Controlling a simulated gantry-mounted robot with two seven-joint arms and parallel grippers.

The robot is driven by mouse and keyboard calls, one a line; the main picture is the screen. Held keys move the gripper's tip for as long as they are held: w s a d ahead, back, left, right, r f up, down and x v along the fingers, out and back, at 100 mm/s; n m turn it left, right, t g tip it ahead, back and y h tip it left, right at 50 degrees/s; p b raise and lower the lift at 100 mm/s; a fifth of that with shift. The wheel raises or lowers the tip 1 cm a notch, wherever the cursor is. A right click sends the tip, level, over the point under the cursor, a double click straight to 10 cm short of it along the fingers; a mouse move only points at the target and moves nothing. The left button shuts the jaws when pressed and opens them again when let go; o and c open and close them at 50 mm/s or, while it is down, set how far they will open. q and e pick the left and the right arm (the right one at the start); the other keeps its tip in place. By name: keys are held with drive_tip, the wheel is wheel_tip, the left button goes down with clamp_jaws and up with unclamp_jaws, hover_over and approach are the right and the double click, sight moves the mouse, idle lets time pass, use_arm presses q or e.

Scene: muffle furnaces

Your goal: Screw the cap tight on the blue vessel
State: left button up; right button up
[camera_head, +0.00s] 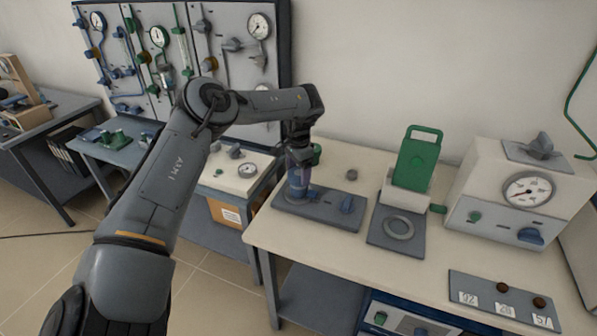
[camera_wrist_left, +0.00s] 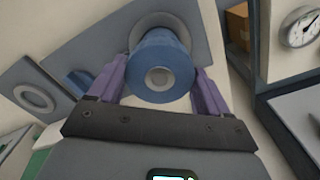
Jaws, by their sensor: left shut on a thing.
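The blue vessel (camera_head: 298,184) stands upright at the left end of a dark grey plate (camera_head: 320,209) on the bench. In the left wrist view the blue vessel (camera_wrist_left: 163,62) shows end-on, with a small grey disc in the middle of its blue top. My left gripper (camera_head: 298,158) comes down over it from above. In the left wrist view, the purple fingers of my left gripper (camera_wrist_left: 160,85) are shut on its upper end, one on each side. I cannot tell where cap and body meet. My right gripper is not in view.
A green-handled device (camera_head: 416,160) and a furnace with a dial (camera_head: 520,195) stand to the right.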

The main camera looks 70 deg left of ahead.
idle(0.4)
use_arm(q)
drive_tip(key=shift+f+b, duration=0.1)
drive_tip(key=shift+b, duration=0.2)
idle(0.5)
idle(0.7)
drive_tip(key=shift+f+b, duration=0.2)
drive_tip(key=shift+b, duration=0.15)
idle(0.5)
idle(0.8)
drive_tip(key=shift+f+b, duration=0.25)
drive_tip(key=shift+b, duration=0.2)
idle(1.0)
drive_tip(key=shift+f, duration=0.15)
